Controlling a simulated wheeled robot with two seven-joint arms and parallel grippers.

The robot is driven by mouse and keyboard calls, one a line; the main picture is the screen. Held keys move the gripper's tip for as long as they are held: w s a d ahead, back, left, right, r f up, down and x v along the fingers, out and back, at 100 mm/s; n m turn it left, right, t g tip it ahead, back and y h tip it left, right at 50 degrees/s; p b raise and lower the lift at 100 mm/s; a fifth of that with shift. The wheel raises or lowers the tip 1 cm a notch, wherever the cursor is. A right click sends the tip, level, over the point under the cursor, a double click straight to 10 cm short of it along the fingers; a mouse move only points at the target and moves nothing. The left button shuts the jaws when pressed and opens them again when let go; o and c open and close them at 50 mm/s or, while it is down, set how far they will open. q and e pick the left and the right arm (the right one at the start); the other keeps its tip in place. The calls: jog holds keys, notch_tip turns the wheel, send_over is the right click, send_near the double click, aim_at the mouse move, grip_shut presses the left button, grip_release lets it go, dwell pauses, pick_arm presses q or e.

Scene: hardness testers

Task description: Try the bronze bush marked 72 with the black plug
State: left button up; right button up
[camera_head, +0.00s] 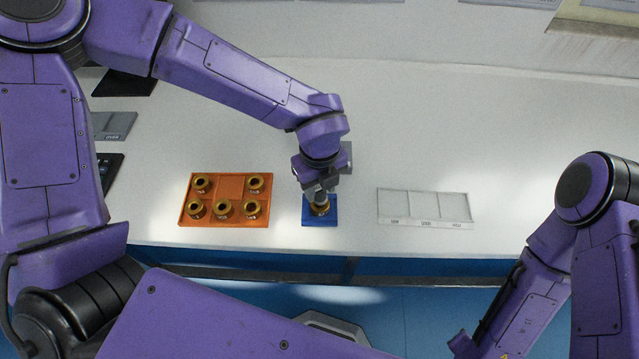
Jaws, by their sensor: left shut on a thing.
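My left gripper (319,187) is above the small blue block (306,218) and points down, shut on a dark piece that looks like the black plug (319,197). A bronze bush (321,209) stands on the blue block directly under the fingers, its top partly hidden by them. How deep the dark piece sits in the bush cannot be told. The orange tray (232,187) to the left holds several bronze bushes, and its top middle place is empty. The marks on the bushes are too small to read.
A pale tray (425,209) with three empty labelled compartments lies to the right of the blue block. A grey tray (115,126) and dark items lie at the far left, partly behind my left arm.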

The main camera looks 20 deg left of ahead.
pick_arm(q)
jog(key=shift+r+p, duration=0.5)
jog(key=shift+r, duration=0.05)
dwell(1.1)
jog(key=shift+r+p, duration=1.7)
jog(key=shift+r, duration=0.3)
